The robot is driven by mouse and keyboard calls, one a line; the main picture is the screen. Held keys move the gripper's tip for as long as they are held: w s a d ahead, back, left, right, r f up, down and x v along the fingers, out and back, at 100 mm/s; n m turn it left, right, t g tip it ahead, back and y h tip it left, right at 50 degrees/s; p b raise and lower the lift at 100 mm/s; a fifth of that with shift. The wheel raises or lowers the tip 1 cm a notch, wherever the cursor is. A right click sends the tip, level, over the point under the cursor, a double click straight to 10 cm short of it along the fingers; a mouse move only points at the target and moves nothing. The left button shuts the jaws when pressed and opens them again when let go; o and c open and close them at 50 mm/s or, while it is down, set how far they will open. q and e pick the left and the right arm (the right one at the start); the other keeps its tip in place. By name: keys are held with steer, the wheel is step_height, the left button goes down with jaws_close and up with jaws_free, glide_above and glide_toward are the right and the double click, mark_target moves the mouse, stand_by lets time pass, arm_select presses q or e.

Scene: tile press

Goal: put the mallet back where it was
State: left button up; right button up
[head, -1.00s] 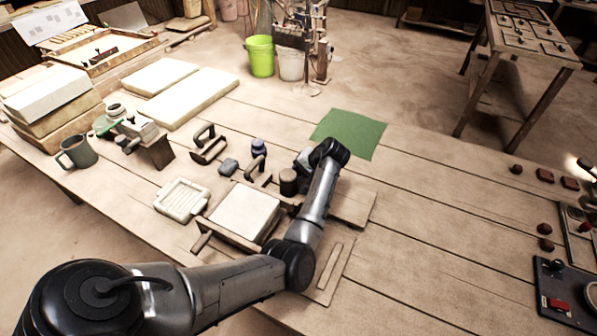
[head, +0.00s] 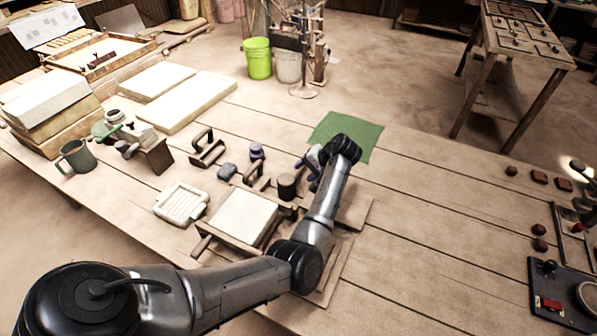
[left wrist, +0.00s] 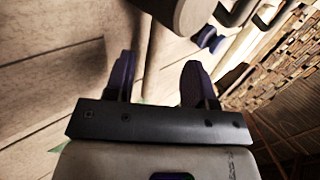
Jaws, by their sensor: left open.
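A dark brown cylindrical block, which looks like the mallet's head (head: 287,186), stands on the table beside the press frame in the head view. A thin part rises near its top, possibly the handle. My left gripper (head: 311,166) is just right of and behind it, partly hidden by my own wrist. In the left wrist view my left gripper (left wrist: 158,82) has its two dark fingers apart with nothing between them. A rounded cylinder end (left wrist: 190,14), probably the same block, is beyond the fingertips. My right gripper is not in view.
The wooden frame with a pale slab (head: 241,217) is left of my forearm. A green mat (head: 352,128) lies behind my wrist. The table right of my arm is mostly clear.

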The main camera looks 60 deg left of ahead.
arm_select(q)
steer(key=p+v, duration=0.1)
steer(key=v, duration=0.5)
steer(key=shift+d+r, duration=0.15)
steer(key=shift+r, duration=0.05)
steer(key=shift+w, duration=0.1)
